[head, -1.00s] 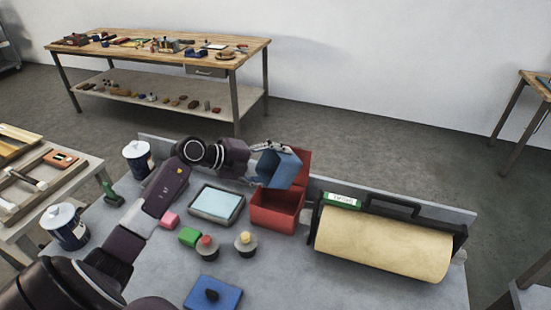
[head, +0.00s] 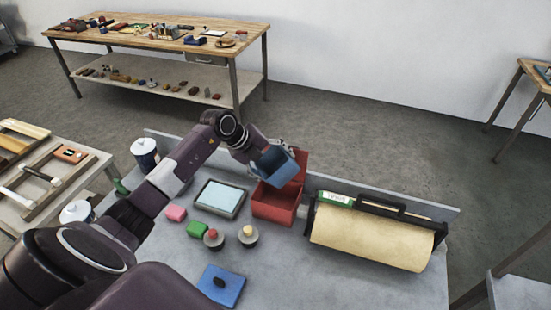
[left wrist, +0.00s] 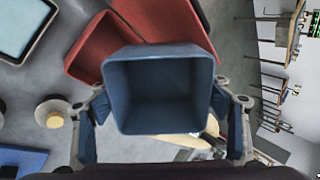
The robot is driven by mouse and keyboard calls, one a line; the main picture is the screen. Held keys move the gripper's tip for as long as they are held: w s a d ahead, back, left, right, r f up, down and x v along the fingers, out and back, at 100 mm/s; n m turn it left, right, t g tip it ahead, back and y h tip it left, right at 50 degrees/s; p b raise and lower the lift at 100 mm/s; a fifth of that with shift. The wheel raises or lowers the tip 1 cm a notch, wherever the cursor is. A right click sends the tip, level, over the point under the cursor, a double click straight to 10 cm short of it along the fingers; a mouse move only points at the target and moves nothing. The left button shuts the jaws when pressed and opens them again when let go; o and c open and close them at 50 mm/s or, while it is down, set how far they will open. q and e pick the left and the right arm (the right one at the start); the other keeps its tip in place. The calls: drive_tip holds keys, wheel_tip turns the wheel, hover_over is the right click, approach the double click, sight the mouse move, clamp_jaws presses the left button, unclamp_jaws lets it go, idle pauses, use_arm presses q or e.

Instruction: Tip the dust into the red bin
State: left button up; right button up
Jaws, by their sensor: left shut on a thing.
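The red bin (head: 274,208) stands open on the grey bench, its lid raised at the back. My left gripper (head: 279,152) is shut on a blue open-topped box (head: 277,168) and holds it tilted above the red bin. In the left wrist view the gripper's fingers (left wrist: 160,112) grip the box (left wrist: 160,60) from both sides. Its inside looks plain blue, and I see no dust in it. The red bin (left wrist: 97,48) shows behind it, partly hidden. I cannot see the bin's floor clearly or tell whether dust lies there. My right gripper is out of view.
A cream roller (head: 372,246) in a dark frame stands right of the bin. A pale-blue tray (head: 221,198), pink block (head: 176,213), green block (head: 197,229), two small knobbed pots (head: 248,236) and a blue pad (head: 220,286) lie left and in front. A low wall (head: 425,210) runs behind.

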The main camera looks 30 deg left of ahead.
use_arm(q)
drive_tip(key=shift+w+r+g+p, duration=0.15)
drive_tip(key=shift+r+g+p, duration=0.25)
drive_tip(key=shift+p, duration=0.15)
drive_tip(key=g+y, duration=0.2)
drive_tip(key=shift+w+d+r+g, duration=0.1)
drive_tip(key=shift+w+r+g, duration=0.1)
drive_tip(key=shift+g, duration=0.1)
drive_tip(key=shift+s+d+r+g+y+b, duration=0.15)
drive_tip(key=shift+g+y, duration=0.25)
drive_tip(key=shift+g, duration=0.3)
drive_tip(key=shift+w+a+r+g+y+b, duration=0.15)
drive_tip(key=shift+g+y, duration=0.25)
drive_tip(key=shift+g, duration=0.3)
drive_tip(key=shift+s, duration=0.1)
